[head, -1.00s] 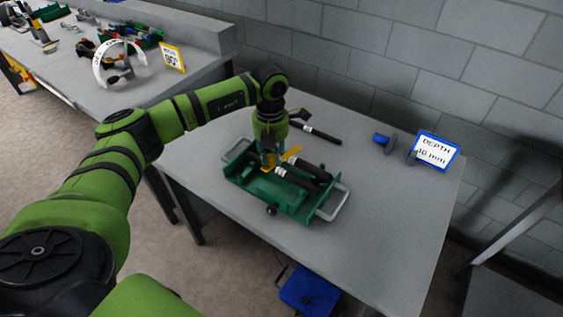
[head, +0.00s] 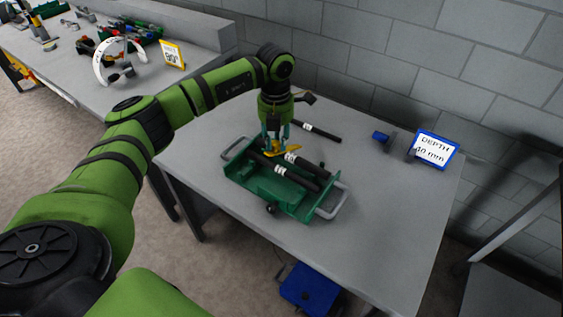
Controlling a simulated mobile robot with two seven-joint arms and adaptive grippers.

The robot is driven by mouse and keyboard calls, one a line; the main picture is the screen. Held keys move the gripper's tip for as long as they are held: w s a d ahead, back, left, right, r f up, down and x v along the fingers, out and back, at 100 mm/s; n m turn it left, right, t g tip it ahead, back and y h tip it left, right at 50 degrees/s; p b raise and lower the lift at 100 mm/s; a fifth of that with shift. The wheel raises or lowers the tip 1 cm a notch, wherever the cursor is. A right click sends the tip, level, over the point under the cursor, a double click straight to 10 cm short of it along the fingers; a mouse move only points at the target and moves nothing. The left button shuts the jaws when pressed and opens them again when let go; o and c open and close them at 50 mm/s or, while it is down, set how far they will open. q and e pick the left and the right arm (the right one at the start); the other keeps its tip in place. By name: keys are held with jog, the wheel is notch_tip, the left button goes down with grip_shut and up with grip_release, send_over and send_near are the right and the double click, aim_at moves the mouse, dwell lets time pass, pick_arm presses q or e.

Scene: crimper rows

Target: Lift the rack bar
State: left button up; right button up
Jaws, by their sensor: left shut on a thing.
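A green rack (head: 262,186) with grey end handles stands on the grey table. Black rods with white bands (head: 301,177) lie in it side by side. My left gripper (head: 275,147) points down over the far left part of the rack. Its fingers are shut on a yellow bar (head: 291,149), which looks like the rack bar. The fingers partly hide the bar, and its gap to the rods is too small to judge. My right gripper is out of view.
Another black rod (head: 318,131) lies on the table behind the rack. A blue-handled tool (head: 382,137) and a blue-framed depth sign (head: 433,149) stand at the back right. The table's right and front parts are clear. A wall runs behind.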

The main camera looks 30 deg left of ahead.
pick_arm(q)
jog(key=shift+w+d+r, duration=0.15)
jog(key=shift+w+r, duration=0.45)
jog(key=shift+w, duration=0.15)
jog(key=shift+w+r, duration=0.3)
jog(key=shift+w, duration=0.25)
jog(key=shift+w+r, duration=0.25)
jog(key=shift+w, duration=0.3)
jog(key=shift+w+d+r+b, duration=0.15)
jog(key=shift+w+r, duration=0.25)
jog(key=shift+w, duration=0.25)
jog(key=shift+w+r+b, duration=0.1)
jog(key=shift+w+r, duration=0.35)
jog(key=shift+w, duration=0.2)
jog(key=shift+w+d+r+b, duration=0.15)
jog(key=shift+w+r, duration=0.25)
jog(key=shift+w, duration=0.25)
jog(key=shift+a, duration=0.1)
